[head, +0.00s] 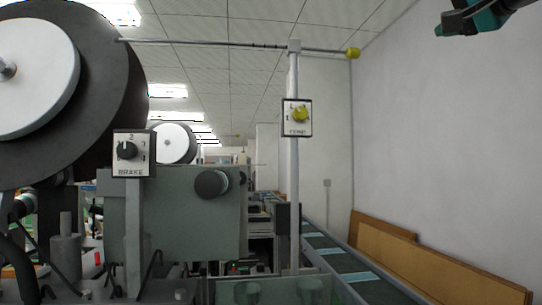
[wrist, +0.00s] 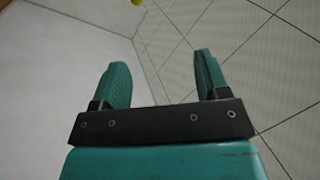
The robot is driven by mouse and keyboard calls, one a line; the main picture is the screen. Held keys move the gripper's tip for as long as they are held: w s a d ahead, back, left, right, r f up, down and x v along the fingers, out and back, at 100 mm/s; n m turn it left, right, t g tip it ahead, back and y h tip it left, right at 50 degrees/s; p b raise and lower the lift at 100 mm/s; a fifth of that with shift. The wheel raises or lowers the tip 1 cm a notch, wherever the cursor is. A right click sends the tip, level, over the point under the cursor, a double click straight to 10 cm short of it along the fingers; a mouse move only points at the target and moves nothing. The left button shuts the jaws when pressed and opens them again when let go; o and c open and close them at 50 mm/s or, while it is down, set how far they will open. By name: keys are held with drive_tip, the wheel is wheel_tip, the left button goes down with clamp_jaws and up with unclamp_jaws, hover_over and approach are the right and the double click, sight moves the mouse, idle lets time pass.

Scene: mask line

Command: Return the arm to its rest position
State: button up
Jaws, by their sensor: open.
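My gripper (wrist: 162,72) is open in the wrist view, with its two teal fingers wide apart and nothing between them. In the head view, part of my gripper (head: 470,20) shows at the top right corner, high in front of the white wall and cut off by the frame edge. It is apart from everything around it.
A horizontal rod with a yellow end knob (head: 353,53) reaches right from a post carrying a TEMP dial (head: 298,117). A BRAKE dial (head: 134,153) and large dark reel (head: 110,90) stand left. A conveyor (head: 345,262) runs along the right. Brown boards (head: 440,270) lean on the wall.

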drive_tip(key=w+a+f+n+g+b, duration=0.15)
drive_tip(key=a+f+g, duration=0.35)
drive_tip(key=f, duration=1)
drive_tip(key=a+f+n+g, duration=0.2)
drive_tip(key=a+f+g, duration=0.2)
drive_tip(key=f, duration=1.1)
drive_tip(key=s+a+f+n+g+h, duration=0.1)
drive_tip(key=s+f+n+g, duration=0.3)
drive_tip(key=s+f, duration=0.7)
drive_tip(key=s+a+f+n+g+h+b, duration=0.1)
drive_tip(key=s+a+f+n+g+h, duration=0.1)
drive_tip(key=s+f+g, duration=0.5)
drive_tip(key=s+a+f+n, duration=0.1)
drive_tip(key=s+f, duration=0.3)
drive_tip(key=f, duration=0.5)
drive_tip(key=shift+a+n, duration=0.2)
drive_tip(key=shift+n, duration=0.35)
